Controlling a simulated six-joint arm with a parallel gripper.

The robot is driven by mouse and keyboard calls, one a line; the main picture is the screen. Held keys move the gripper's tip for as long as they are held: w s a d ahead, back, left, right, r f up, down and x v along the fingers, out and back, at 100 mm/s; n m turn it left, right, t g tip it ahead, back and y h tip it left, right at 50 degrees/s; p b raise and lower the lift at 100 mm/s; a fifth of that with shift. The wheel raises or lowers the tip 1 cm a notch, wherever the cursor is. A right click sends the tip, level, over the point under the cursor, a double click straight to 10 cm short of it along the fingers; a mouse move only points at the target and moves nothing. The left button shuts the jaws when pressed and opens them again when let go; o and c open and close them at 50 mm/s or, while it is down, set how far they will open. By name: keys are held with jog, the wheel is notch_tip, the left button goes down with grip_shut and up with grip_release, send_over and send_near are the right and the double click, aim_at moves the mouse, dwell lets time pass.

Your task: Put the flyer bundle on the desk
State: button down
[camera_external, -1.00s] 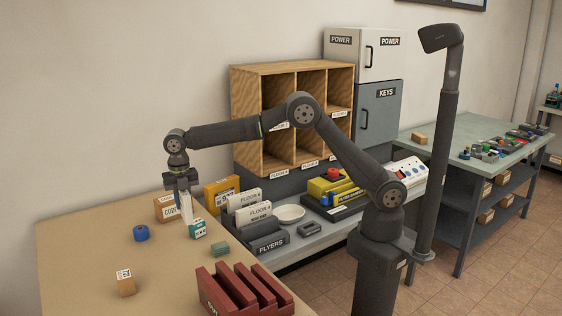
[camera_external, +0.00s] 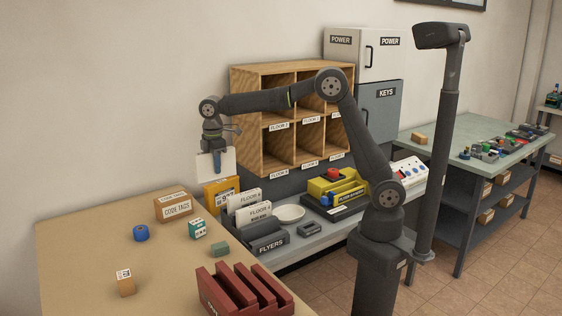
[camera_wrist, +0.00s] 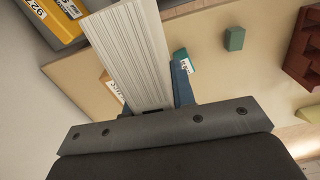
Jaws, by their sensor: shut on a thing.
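The flyer bundle, a white stack of sheets (camera_external: 202,164), is between the jaws of my gripper (camera_external: 216,168). In the wrist view its striped sheet edges (camera_wrist: 128,50) show, and it reaches out past the fingers of my gripper (camera_wrist: 150,95). My gripper is shut on it and holds it up in the air, near the desk's back right edge. The tan desk (camera_external: 85,255) fills the lower left. The bundle is partly hidden by the fingers in the external view.
On the desk are a CODE TAGS box (camera_external: 175,208), a blue roll (camera_external: 141,233), a teal-white box (camera_external: 196,228), a green block (camera_external: 220,249), a small brown box (camera_external: 125,283) and a red rack (camera_external: 245,290).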

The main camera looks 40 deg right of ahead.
jog(key=d+r+m, duration=0.3)
jog(key=d+m, duration=0.6)
jog(key=w+d+f+m, duration=0.1)
jog(key=d+f+m, duration=0.25)
jog(key=d, duration=0.75)
jog(key=w+d+f+m, duration=0.1)
jog(key=d+f+m, duration=0.3)
jog(key=d, duration=0.8)
jog(key=w+d+f+m, duration=0.1)
jog(key=d+f+m, duration=0.1)
jog(key=d+m, duration=0.65)
jog(key=s+d+r, duration=0.1)
jog(key=d+r, duration=0.2)
jog(key=d, duration=1)
jog(key=d+r, duration=0.3)
jog(key=d, duration=1.1)
jog(key=s+d+r, duration=0.1)
jog(key=d+r, duration=0.2)
jog(key=d, duration=1)
jog(key=shift+s+d+r+m, duration=0.15)
jog(key=shift+s+r+m, duration=0.15)
jog(key=shift+s, duration=0.05)
